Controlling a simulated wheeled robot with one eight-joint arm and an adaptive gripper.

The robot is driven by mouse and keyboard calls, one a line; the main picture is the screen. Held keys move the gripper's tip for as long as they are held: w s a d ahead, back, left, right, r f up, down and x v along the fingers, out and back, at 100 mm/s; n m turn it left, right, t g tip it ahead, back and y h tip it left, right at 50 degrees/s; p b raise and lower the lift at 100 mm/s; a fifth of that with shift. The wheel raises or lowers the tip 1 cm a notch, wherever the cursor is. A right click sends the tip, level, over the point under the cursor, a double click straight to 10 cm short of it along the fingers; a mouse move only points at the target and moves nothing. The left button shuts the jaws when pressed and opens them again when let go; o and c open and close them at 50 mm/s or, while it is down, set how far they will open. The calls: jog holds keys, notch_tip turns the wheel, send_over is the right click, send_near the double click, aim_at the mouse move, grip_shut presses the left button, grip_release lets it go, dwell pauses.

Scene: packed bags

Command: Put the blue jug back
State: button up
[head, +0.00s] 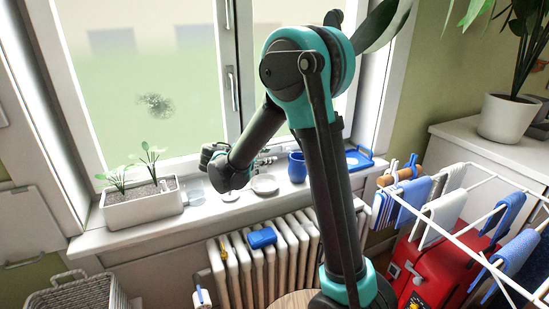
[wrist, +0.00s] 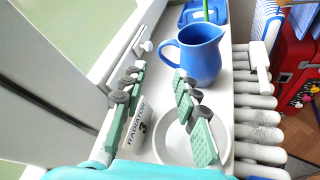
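The blue jug (head: 297,167) stands upright on the white windowsill, near the window handle side. In the wrist view the jug (wrist: 200,58) is ahead of my gripper, with its handle toward the window and its spout toward the room. My gripper (wrist: 157,80) is open and empty, its two green-padded fingers spread apart. In the head view my gripper (head: 264,161) is low over the sill, left of the jug and pointing toward it. The fingers do not touch the jug in the wrist view.
A white dish (wrist: 165,148) lies below my right finger. A blue tray (head: 369,163) lies beyond the jug. A white planter (head: 143,205) stands at the sill's left. Below are a radiator (head: 277,262) and, right, a drying rack (head: 467,238).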

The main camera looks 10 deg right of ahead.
jog(key=s+d+f+m+g+y, duration=0.2)
jog(key=s+d+f+m, duration=0.25)
jog(key=s+d, duration=0.2)
jog(key=s+d+f+m+g+y, duration=0.2)
jog(key=s+d+f+m+y, duration=0.1)
jog(key=s+d+m, duration=0.4)
jog(key=s+a+f+m+y, duration=0.1)
jog(key=s+f+m+y, duration=0.2)
jog(key=s, duration=0.4)
jog(key=s+a+f+m+y, duration=0.1)
jog(key=s+f+m+y, duration=0.1)
jog(key=s+m, duration=0.3)
jog(key=s+f, duration=0.1)
jog(key=s, duration=0.2)
jog(key=shift+s+a+f+g+y, duration=0.25)
jog(key=shift+f+g+y, duration=0.05)
jog(key=shift+g+y, duration=0.1)
